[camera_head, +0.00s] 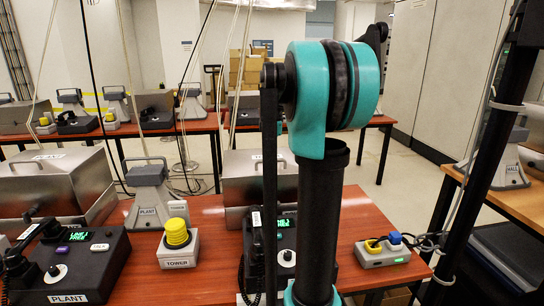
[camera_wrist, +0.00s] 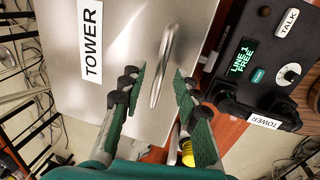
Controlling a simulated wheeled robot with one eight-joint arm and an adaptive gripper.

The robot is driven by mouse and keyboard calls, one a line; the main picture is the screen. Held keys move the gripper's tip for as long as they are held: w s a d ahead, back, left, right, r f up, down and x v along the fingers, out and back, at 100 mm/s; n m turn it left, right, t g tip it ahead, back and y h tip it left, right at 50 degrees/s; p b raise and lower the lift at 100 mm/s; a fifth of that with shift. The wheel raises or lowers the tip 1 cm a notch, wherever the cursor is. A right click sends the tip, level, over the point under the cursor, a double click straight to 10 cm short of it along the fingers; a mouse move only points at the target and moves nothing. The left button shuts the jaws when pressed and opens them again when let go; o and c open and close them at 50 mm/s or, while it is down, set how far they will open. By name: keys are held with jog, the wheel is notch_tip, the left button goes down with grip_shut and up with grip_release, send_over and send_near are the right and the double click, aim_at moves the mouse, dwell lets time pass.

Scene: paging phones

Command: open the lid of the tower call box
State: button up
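The tower call box is a brushed metal box (camera_head: 236,190) on the red-brown table in the head view, partly hidden behind my arm. In the wrist view its flat lid (camera_wrist: 110,60) carries a TOWER label (camera_wrist: 90,40) and looks shut. A metal bar handle (camera_wrist: 166,50) stands on the lid. My gripper (camera_wrist: 160,72) is open, with one finger on each side of the handle's near end. I cannot tell whether either finger touches it. The gripper's fingers are not clearly seen in the head view.
A TOWER phone (camera_wrist: 262,65) with a lit screen sits close beside the box. A yellow button (camera_head: 177,233) on a TOWER base, a PLANT speaker (camera_head: 149,195), a PLANT phone (camera_head: 75,262) and another metal box (camera_head: 50,185) stand to the left. A blue-and-yellow switch unit (camera_head: 382,252) is to the right.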

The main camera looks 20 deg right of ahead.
jog(key=shift+f, duration=0.1)
grip_shut()
dwell(0.5)
